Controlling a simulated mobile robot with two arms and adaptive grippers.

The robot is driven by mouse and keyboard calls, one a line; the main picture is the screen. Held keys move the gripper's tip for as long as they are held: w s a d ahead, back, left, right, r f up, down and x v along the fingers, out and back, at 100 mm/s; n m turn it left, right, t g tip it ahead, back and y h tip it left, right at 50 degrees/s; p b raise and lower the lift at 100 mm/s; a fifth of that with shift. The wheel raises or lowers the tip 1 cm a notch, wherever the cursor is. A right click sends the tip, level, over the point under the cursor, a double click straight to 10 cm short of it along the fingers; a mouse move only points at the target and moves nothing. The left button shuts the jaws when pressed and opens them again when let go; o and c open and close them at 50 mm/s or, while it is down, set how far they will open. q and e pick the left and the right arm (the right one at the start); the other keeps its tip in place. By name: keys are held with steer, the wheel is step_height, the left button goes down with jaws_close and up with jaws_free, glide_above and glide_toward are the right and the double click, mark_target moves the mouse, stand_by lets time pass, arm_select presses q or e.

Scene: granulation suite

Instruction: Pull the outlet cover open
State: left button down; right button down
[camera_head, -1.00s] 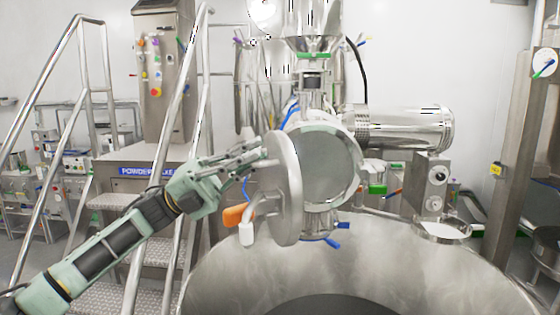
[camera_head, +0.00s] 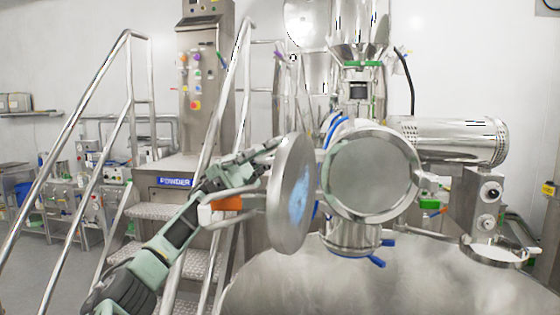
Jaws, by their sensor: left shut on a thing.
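The outlet cover (camera_head: 291,194) is a round steel disc, swung out to the left of the round outlet (camera_head: 372,172) and seen at a steep angle. The outlet's round mouth is uncovered, facing me. A bent handle with an orange grip (camera_head: 227,204) and a white end juts from the cover's left side. My left gripper (camera_head: 268,150) reaches in from the left to the cover's upper left edge. It is shut on the cover, though the exact contact at the fingertips is partly hidden. My right gripper is not in view.
A steel stairway with handrails (camera_head: 128,110) stands at left, close behind my left arm. A large rounded steel vessel (camera_head: 340,285) fills the space below the outlet. A horizontal steel cylinder (camera_head: 455,140) extends to the right.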

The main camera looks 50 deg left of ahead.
arm_select(q)
steer(key=shift+f, duration=0.15)
steer(key=c, duration=2.1)
jaws_free()
steer(key=shift+w, duration=0.1)
steer(key=shift+a, duration=0.15)
steer(key=shift+v, duration=3.65)
